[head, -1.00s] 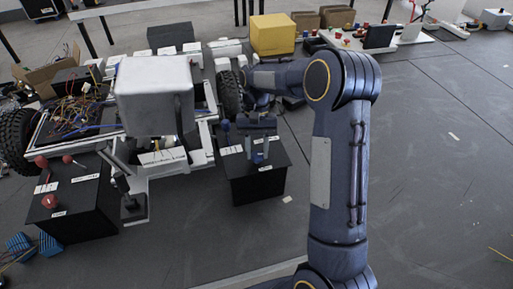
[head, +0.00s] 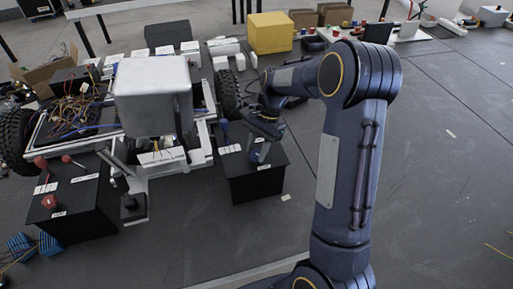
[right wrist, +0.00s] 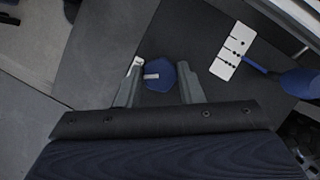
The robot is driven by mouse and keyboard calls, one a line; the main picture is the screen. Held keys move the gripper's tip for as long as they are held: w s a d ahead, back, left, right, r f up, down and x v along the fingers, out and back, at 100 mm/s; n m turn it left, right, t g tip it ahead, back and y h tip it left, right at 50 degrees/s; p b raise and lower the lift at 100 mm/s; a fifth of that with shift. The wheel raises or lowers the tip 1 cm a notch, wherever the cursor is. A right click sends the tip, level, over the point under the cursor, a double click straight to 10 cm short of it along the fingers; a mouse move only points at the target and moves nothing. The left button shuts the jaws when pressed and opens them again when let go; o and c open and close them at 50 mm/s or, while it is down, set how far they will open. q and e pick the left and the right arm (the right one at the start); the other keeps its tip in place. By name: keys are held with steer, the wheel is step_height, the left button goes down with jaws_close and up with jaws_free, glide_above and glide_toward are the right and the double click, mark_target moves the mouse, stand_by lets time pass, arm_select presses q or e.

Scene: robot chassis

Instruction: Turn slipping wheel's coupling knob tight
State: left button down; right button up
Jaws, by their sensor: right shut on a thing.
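A blue knob with a white mark (right wrist: 160,76) sits on top of a black box (head: 262,183) beside the robot chassis (head: 205,160). My right gripper (head: 257,154) is at this knob, with one finger on each side of it. The right wrist view shows the knob between the two fingertips, and the gripper is shut on it. A second blue knob (head: 224,126) stands by a white label plate on the same box; it also shows in the right wrist view (right wrist: 300,83). A black wheel (head: 229,94) is behind the box. My left gripper is not in view.
Another black box (head: 75,215) with red knobs (head: 49,201) stands at the left. A big pale block (head: 153,95) sits on the chassis, with a lever-like part (head: 128,200) in front. A yellow box (head: 270,33) is behind. The floor at right is clear.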

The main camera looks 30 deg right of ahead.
steer(key=shift+m, duration=0.3)
steer(key=o, duration=1)
steer(key=shift+c, duration=0.2)
steer(key=shift+r, duration=0.1)
steer(key=s+v, duration=0.1)
steer(key=v, duration=0.6)
steer(key=shift+w+r+b, duration=0.35)
steer(key=shift+w+b, duration=0.1)
steer(key=shift+w, duration=0.05)
steer(key=shift+d, duration=0.15)
